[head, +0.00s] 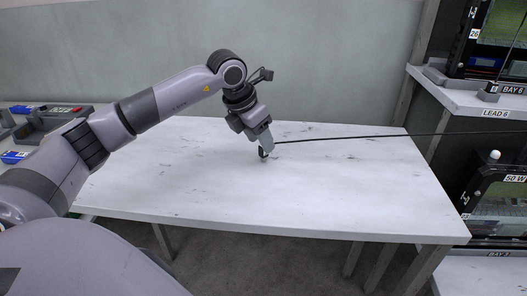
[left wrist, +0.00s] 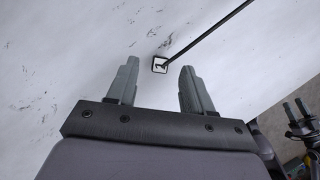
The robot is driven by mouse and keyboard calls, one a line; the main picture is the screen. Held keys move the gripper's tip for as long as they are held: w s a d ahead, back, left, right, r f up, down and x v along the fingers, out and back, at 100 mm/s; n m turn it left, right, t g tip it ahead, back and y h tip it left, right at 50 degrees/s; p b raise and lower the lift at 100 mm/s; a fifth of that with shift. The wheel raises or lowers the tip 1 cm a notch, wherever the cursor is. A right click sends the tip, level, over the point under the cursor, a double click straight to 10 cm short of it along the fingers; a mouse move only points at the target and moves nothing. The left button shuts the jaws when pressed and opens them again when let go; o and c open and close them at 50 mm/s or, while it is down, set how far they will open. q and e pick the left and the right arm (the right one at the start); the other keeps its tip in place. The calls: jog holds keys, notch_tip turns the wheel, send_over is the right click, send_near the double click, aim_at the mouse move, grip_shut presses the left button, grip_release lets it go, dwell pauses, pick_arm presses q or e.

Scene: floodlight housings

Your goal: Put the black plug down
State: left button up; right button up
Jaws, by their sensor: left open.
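The black plug (left wrist: 160,64) is a small dark square piece with a pale face, on the white table (head: 330,190). In the head view it is a small dark shape (head: 263,154) just below my left gripper's tips. A black cable runs from it to the right. My left gripper (head: 266,143) points down over the table. In the left wrist view its two grey fingers (left wrist: 160,62) stand apart, with the plug between the tips and a gap on each side. A small gripper, apparently my right one (left wrist: 297,112), shows at the right edge; its jaw state is unclear.
The black cable (head: 350,137) stretches across the table towards the shelves at right. A shelf labelled LEAD 6 (head: 495,114) and a housing marked 50 W (head: 500,205) stand there. Grey trays (head: 50,120) sit at left. Most of the tabletop is clear.

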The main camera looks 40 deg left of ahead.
pick_arm(q)
jog(key=shift+x, duration=1.05)
jog(key=shift+c, duration=0.3)
jog(key=shift+r, duration=0.1)
grip_shut()
jog(key=shift+r, duration=0.1)
